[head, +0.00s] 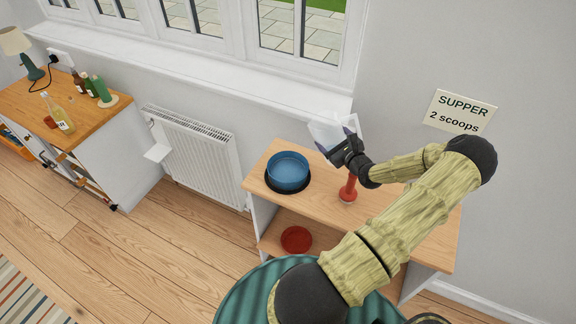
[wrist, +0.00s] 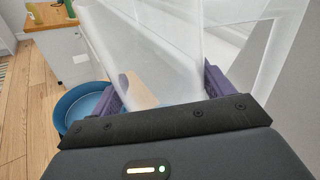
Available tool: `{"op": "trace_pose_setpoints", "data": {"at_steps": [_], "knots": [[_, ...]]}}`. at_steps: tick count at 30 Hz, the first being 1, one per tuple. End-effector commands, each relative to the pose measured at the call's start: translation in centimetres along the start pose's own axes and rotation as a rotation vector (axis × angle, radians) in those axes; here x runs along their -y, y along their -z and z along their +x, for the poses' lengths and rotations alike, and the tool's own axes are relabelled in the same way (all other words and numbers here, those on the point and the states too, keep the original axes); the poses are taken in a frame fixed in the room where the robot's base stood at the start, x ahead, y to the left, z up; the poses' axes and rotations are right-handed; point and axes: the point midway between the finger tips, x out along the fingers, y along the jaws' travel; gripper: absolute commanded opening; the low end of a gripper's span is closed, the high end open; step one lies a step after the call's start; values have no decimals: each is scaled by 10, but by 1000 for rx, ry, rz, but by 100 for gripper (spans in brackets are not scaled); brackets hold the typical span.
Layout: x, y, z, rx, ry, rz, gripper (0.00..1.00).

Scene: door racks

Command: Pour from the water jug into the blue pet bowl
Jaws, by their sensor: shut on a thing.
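The water jug (head: 328,126) is clear and whitish. My gripper (head: 341,144) is shut on it and holds it above the shelf top, to the right of the bowl and higher. In the wrist view the jug (wrist: 150,45) fills the space between and beyond the purple fingers of my gripper (wrist: 163,90). It looks somewhat tilted in the head view; I cannot tell how far. I see no stream and cannot make out the water level. The blue pet bowl (head: 289,166) stands upright on a black mat; its inside looks blue. It also shows in the wrist view (wrist: 72,112), partly hidden.
The wooden shelf unit (head: 398,228) carries a red, narrow object (head: 349,190) below my gripper. A red dish (head: 296,239) lies on the lower shelf. A radiator (head: 190,150) and window sill (head: 220,85) are behind. Bottles stand on a cabinet (head: 85,120) at left.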

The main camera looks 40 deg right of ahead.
Motion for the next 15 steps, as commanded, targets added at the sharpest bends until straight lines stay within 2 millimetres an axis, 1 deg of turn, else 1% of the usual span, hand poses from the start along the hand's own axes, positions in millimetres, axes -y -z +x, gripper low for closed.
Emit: {"op": "trace_pose_setpoints", "data": {"at_steps": [8, 10, 15], "knots": [[4, 8, -2, 67, 3, 157, 43], [8, -1, -3, 86, 3, 197, 43], [14, -10, -6, 119, 3, 283, 43]]}}
